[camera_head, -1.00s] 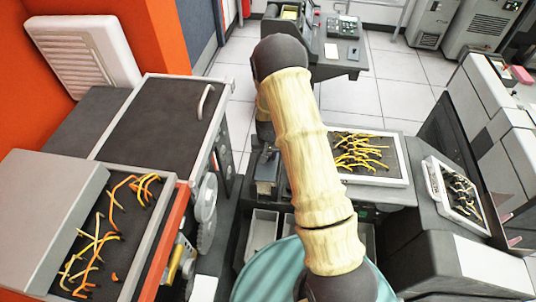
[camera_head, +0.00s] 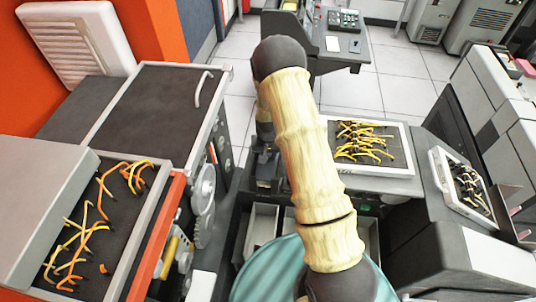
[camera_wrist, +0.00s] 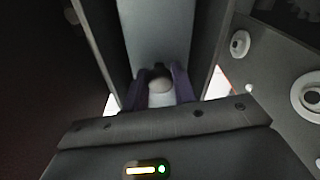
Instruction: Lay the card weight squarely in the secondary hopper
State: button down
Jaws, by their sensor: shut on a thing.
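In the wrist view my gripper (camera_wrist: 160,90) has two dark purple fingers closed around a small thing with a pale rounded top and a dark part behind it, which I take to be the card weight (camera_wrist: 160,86). Beyond the fingertips lies a light grey channel (camera_wrist: 157,35) between two dark upright walls. It may be the secondary hopper, but I cannot tell for sure. I cannot tell whether the weight touches the channel floor. In the head view my pale, bone-like arm crosses the middle and hides most of the gripper and the weight.
Right of my arm are a white-rimmed cable tray (camera_head: 408,160) and a smaller one (camera_head: 441,172). In the wrist view a grey panel with round knobs (camera_wrist: 240,43) stands close at right.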

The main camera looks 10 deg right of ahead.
aim_at(268, 165)
jog(key=c, duration=1.1)
grip_release()
jog(key=shift+o, duration=0.2)
jog(key=shift+r, duration=0.55)
notch_tip(268, 165, up, 16)
jog(key=s+b, duration=0.2)
jog(key=b, duration=0.2)
jog(key=shift+a, duration=0.2)
jog(key=shift+r, duration=0.1)
